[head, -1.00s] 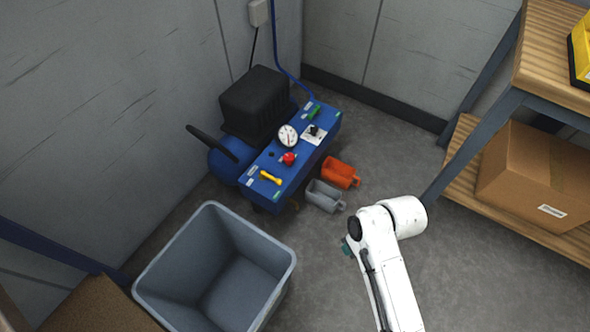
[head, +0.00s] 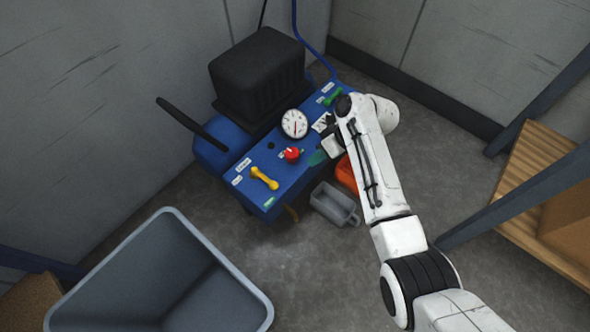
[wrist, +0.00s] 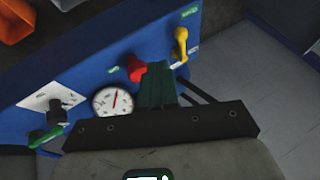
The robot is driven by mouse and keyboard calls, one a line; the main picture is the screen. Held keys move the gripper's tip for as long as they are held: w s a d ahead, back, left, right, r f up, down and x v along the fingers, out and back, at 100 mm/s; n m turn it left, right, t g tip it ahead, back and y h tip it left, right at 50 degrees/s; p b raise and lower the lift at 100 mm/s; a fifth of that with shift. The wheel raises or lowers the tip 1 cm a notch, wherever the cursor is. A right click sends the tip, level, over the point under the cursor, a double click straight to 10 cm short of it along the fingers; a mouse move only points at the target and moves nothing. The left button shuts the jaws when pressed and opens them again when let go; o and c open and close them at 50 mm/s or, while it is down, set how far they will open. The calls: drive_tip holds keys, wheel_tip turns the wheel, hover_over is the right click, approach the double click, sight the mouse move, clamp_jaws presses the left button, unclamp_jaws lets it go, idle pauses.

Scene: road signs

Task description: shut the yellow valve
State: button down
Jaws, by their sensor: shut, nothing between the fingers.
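The yellow valve (head: 264,178) is a small lever on the near-left end of the blue compressor panel (head: 247,165). In the head view its handle lies slantwise across the panel. It also shows in the wrist view (wrist: 180,44), upper right of my fingers. My gripper (head: 317,158) is shut and empty, with teal fingers, at the panel's right edge in the head view. In the wrist view the fingers (wrist: 158,68) appear beside the red knob (wrist: 136,67), short of the yellow valve. I cannot tell whether they touch the knob.
The gauge (head: 294,124) and a green valve (head: 332,96) sit farther along the panel. A black motor housing (head: 257,72) and black bar (head: 192,123) stand behind. A grey bin (head: 160,268) stands lower left.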

sight(264, 177)
drive_tip(key=shift+w+f, duration=0.1)
drive_tip(key=shift+w, duration=0.85)
drive_tip(key=b+x, duration=0.6)
drive_tip(key=x, duration=0.4)
drive_tip(key=shift+f, duration=0.2)
drive_tip(key=shift+s+a+f, duration=0.1)
drive_tip(key=shift+s+a, duration=0.7)
drive_tip(key=shift+a, duration=0.2)
drive_tip(key=shift+s+a+f+b, duration=0.1)
drive_tip(key=shift+s+a+b, duration=0.2)
drive_tip(key=shift+s+a, duration=0.25)
drive_tip(key=shift+p, duration=0.3)
